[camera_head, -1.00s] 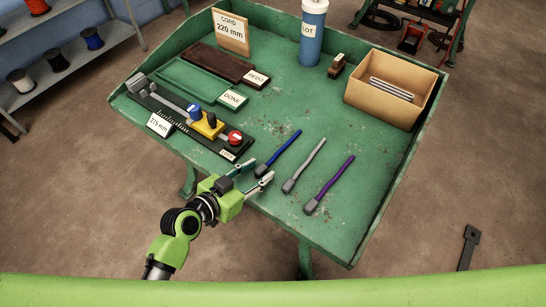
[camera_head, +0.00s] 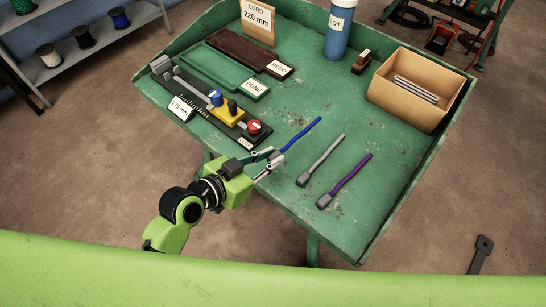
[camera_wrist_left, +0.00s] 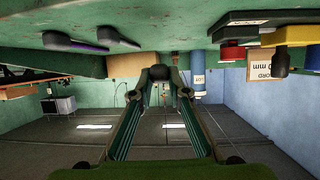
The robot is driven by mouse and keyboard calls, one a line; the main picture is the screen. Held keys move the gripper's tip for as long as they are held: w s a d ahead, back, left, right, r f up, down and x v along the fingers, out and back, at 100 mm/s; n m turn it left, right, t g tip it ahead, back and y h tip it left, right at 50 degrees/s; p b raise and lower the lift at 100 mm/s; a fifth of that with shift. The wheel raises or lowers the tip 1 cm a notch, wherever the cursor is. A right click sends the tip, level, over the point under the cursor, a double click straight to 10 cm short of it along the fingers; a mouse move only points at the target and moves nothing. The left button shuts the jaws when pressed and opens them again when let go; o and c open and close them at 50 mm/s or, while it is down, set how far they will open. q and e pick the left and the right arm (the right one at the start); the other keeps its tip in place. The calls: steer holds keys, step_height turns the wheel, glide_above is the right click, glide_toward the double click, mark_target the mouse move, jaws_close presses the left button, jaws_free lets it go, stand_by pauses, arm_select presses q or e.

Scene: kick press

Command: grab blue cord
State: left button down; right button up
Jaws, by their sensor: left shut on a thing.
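The blue cord (camera_head: 302,135) lies slanted near the front left of the green workbench, its grey end block at the near end. My left gripper (camera_head: 277,157) is at that end block, its fingers shut on the cord. In the left wrist view, which is upside down, the fingertips (camera_wrist_left: 160,80) come together around a dark piece; the blue length is hidden there. A grey cord (camera_head: 322,160) and a purple cord (camera_head: 345,181) lie to the right, apart from the gripper. My right gripper is not in view.
A measuring fixture (camera_head: 222,112) with blue, yellow and red parts stands left of the cords. The green tray (camera_head: 215,72) marked DONE and the brown tray (camera_head: 245,50) lie behind. A cardboard box (camera_head: 420,95) and blue bottle (camera_head: 339,35) stand further back.

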arm_select(q)
steer(key=s+a+r+p, duration=0.1)
steer(key=s+a+r, duration=0.2)
steer(key=s+r, duration=0.4)
steer(key=shift+s, duration=2.1)
